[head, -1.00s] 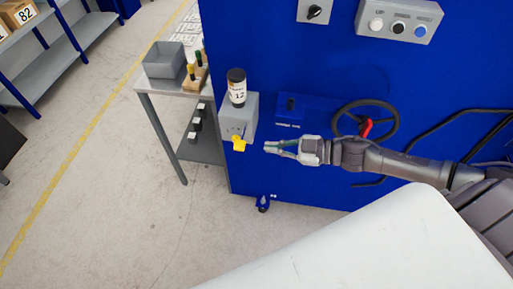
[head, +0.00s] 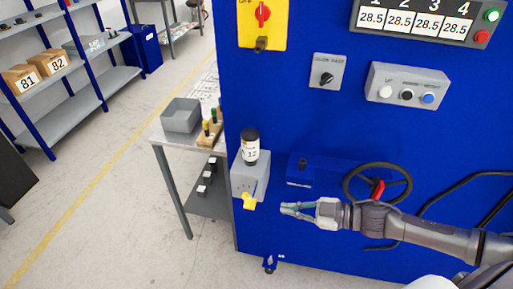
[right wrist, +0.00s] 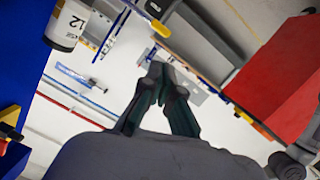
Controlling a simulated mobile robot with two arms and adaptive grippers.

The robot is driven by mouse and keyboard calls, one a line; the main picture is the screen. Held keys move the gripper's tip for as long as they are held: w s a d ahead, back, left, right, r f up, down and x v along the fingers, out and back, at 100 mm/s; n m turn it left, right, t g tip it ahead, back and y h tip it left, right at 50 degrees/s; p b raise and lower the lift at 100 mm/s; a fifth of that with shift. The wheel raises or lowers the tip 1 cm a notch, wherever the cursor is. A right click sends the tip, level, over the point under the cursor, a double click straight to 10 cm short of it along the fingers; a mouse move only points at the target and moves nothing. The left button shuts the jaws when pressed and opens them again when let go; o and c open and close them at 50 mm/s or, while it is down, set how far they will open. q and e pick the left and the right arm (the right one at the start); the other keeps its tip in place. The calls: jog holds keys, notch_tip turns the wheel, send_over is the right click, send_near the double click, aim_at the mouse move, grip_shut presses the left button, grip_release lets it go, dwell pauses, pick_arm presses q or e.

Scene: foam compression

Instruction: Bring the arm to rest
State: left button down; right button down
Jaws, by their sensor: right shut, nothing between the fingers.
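My right arm (head: 410,231) reaches in from the right in the head view, in front of the blue machine. Its gripper (head: 283,209) points left and is shut with nothing in it; it also shows in the right wrist view (right wrist: 155,75). The gripper is to the right of a small yellow part (head: 249,201) on a grey box (head: 249,176), apart from it. A black-capped bottle labelled 12 (head: 250,147) stands upright on that box. The bottle also shows at the upper left in the right wrist view (right wrist: 68,25). My left gripper is out of view.
The blue machine (head: 320,110) carries a handwheel (head: 404,185) behind my right arm, a button box (head: 408,86) and a display (head: 425,20). A side table (head: 172,138) holds a grey bin (head: 181,115). Shelves (head: 90,85) stand at the left; the floor between is clear.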

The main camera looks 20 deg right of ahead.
jog(key=w+d+f+m+t+h, duration=0.1)
jog(key=d+f+m+h, duration=0.3)
jog(key=f, duration=0.5)
jog(key=d+f+m+t+h, duration=0.1)
jog(key=d+f+m+h, duration=0.25)
jog(key=d+f, duration=0.45)
jog(key=s+f+m+g+h, duration=0.1)
jog(key=s+f+h, duration=0.1)
jog(key=s+f, duration=0.5)
jog(key=s+f+m+g+h, duration=0.1)
jog(key=s+f+g+h, duration=0.15)
jog(key=f, duration=0.85)
jog(key=s+a+f+g, duration=0.2)
jog(key=s+a+f, duration=0.2)
jog(key=s, duration=0.5)
jog(key=s+a+f+m+g, duration=0.1)
jog(key=s+a+f, duration=0.3)
jog(key=s, duration=0.5)
jog(key=s+a+f+m+g, duration=0.1)
jog(key=s+a+f+g, duration=0.3)
jog(key=s, duration=0.6)
notch_tip(320, 180, down, 2)
jog(key=shift+a+f, duration=0.1)
jog(key=shift+a, duration=0.5)
jog(key=shift+w+m, duration=0.1)
jog(key=shift+m, duration=0.15)
